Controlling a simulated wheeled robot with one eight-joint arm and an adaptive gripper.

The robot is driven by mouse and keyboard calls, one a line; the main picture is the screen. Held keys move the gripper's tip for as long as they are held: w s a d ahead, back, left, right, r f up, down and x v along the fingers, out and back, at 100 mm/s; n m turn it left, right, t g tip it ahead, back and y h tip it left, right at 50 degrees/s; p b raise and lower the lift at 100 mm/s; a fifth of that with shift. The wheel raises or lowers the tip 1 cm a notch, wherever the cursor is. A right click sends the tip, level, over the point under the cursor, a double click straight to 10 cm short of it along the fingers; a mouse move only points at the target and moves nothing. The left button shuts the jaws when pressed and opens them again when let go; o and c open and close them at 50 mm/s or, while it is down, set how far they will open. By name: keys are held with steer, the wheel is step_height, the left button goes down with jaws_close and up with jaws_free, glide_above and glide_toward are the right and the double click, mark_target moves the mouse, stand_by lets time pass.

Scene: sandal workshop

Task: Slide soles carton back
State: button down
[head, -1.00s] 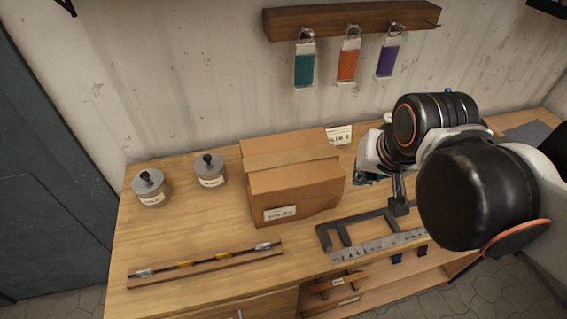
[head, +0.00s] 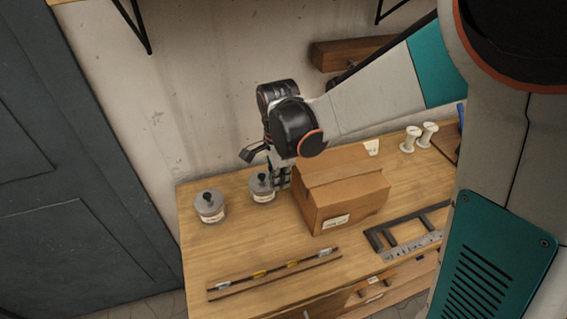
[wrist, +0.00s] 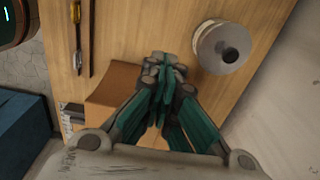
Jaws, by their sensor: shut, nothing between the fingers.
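The soles carton (head: 345,203) is a brown cardboard box with a pale label on its front, standing on the wooden workbench (head: 240,245). In the wrist view a brown part of the carton (wrist: 112,82) shows beside and beneath the fingers. My gripper (wrist: 163,72) is shut and empty, pointing down. In the head view my gripper (head: 281,182) is at the carton's left side, between it and a lidded grey jar. I cannot tell whether the fingers touch the carton.
The near grey jar (head: 262,187) is very close to my gripper; another grey jar (head: 210,206) stands further left. A tool rail (head: 275,274) lies along the front edge. A dark metal frame (head: 405,228) lies right of the carton. White spools (head: 419,137) stand at the back right.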

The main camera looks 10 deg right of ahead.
step_height(320, 180, down, 11)
steer(key=b, duration=0.2)
steer(key=shift+r+b, duration=0.2)
steer(key=shift+b, duration=0.15)
steer(key=d, duration=0.2)
steer(key=shift+w+d+r, duration=0.25)
steer(key=shift+w+d, duration=0.15)
steer(key=shift+d, duration=0.5)
steer(key=w+d+b, duration=0.1)
steer(key=d, duration=0.8)
steer(key=w+d+b, duration=0.1)
steer(key=w+d, duration=0.1)
steer(key=d, duration=0.7)
steer(key=w+d+b, duration=0.1)
steer(key=w+d, duration=0.1)
steer(key=d, duration=0.7)
steer(key=shift+d, duration=0.2)
